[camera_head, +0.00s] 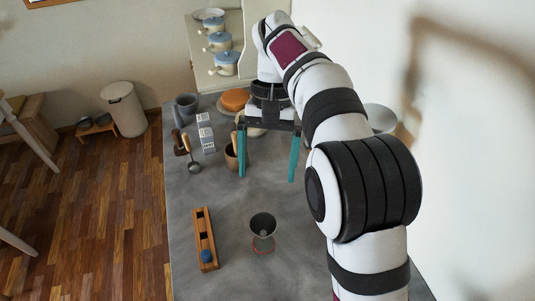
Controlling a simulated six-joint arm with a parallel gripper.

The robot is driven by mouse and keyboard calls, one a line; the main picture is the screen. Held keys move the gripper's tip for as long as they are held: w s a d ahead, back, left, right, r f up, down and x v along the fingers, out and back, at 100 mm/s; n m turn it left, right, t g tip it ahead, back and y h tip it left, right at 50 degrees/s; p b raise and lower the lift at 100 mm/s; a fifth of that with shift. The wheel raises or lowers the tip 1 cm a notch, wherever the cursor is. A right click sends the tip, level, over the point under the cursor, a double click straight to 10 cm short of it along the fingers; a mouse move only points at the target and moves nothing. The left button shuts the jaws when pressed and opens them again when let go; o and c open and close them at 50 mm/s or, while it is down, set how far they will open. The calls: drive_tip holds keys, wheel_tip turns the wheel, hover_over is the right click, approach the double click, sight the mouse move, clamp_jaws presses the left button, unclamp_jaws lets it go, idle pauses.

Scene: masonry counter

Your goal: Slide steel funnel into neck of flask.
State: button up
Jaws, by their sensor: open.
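A grey metal funnel (262,224) is at the front middle of the counter with its wide mouth facing up. Just below it is a thin red ring (263,252) around what may be the base of a clear flask. The flask itself is too faint to make out, so I cannot tell whether the funnel's stem is in a neck. My gripper (267,178) is open with its two teal fingers pointing down and wide apart. It is behind the funnel in the picture, apart from it, and nothing shows between the fingers.
A wooden rack (201,225) with a blue item (207,256) lies left of the funnel. A brown cup (232,158), a ladle (194,166), a white block (206,134) and a grey pot (187,103) stand further back. The grey counter between rack and cup is clear.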

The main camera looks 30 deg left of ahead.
drive_tip(key=shift+v, duration=1.3)
